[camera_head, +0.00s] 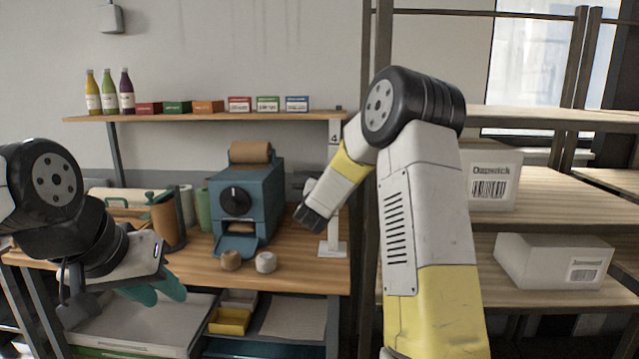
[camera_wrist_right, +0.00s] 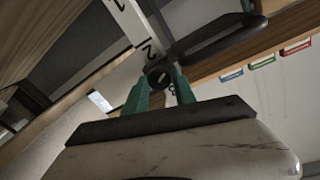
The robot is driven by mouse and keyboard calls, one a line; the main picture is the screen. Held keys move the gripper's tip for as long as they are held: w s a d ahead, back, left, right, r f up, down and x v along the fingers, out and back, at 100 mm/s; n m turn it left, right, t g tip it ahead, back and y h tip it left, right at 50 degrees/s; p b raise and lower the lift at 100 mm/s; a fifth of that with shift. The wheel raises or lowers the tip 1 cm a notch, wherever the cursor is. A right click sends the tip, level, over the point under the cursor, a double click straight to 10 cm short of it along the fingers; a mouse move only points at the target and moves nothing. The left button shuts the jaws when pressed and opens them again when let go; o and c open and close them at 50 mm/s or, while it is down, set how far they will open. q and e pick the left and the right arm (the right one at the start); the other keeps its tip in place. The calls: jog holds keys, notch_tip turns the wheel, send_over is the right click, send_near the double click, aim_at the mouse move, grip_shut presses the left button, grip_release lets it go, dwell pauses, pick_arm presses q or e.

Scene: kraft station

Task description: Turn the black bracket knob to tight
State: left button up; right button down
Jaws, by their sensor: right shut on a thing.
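A white post (camera_head: 334,165) with printed numbers stands at the bench's right end. In the right wrist view the post (camera_wrist_right: 128,22) runs diagonally, and a black bracket (camera_wrist_right: 215,40) crosses it. The small round black knob (camera_wrist_right: 158,75) sits at the post, between the teal fingertips of my right gripper (camera_wrist_right: 161,82). That gripper is shut on the knob. In the head view my right wrist covers the knob and the fingers. My left gripper (camera_head: 165,298) hangs low at the left, with its teal fingers apart and empty. I cannot tell how tight the knob is.
A blue machine (camera_head: 262,190) with a black dial stands left of the post. Two small round items (camera_head: 265,262) lie before it. An orange-brown container (camera_head: 164,220) stands near my left arm. Shelving with white boxes (camera_head: 550,260) is at the right.

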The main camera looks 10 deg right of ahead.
jog(key=shift+s+d+m+y, duration=0.1)
jog(key=shift+m+y, duration=0.4)
jog(key=shift+m, duration=2.65)
jog(key=shift+w+d+m+y, duration=0.1)
jog(key=shift+m+y, duration=0.4)
jog(key=shift+m, duration=2.7)
jog(key=shift+s+d+m+y, duration=0.1)
jog(key=shift+m+y, duration=0.4)
jog(key=shift+m, duration=2.65)
jog(key=c, duration=1)
grip_release()
